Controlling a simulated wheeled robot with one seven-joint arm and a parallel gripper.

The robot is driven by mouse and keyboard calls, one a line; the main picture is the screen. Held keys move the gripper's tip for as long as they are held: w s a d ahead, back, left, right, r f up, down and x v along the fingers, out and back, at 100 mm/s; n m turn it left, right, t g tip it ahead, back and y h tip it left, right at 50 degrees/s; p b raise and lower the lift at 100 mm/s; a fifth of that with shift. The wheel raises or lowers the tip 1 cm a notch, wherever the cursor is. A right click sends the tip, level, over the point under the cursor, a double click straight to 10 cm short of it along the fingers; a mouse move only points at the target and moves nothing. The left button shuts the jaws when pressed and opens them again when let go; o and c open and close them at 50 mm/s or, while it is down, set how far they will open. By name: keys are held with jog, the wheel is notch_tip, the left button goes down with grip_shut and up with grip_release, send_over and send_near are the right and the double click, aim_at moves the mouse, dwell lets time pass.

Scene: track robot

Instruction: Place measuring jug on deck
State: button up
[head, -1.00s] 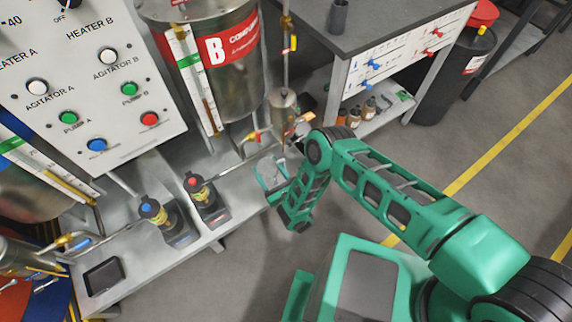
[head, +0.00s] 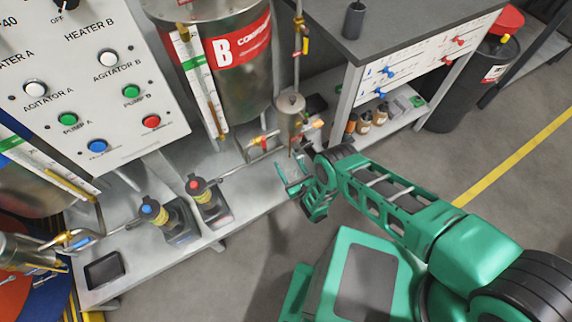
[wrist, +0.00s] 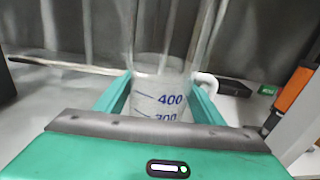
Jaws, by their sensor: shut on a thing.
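The measuring jug (wrist: 160,98) is clear, with blue markings including 400. In the wrist view it stands between the jaws of my gripper (wrist: 162,103), which is shut on it. In the head view my gripper (head: 290,180) is over the front edge of the deck (head: 140,265), a pale grey metal ledge below the tanks, near its right part. The jug is hard to make out there against the deck. Its base is hidden in the wrist view, so I cannot tell whether it touches the deck.
Piping with a small metal vessel (head: 290,115) rises just behind my gripper. A workbench (head: 400,30) with a lower shelf of small bottles is at the right.

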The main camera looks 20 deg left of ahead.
jog(key=shift+f, duration=0.65)
jog(key=o, duration=1.1)
jog(key=shift+d, duration=0.1)
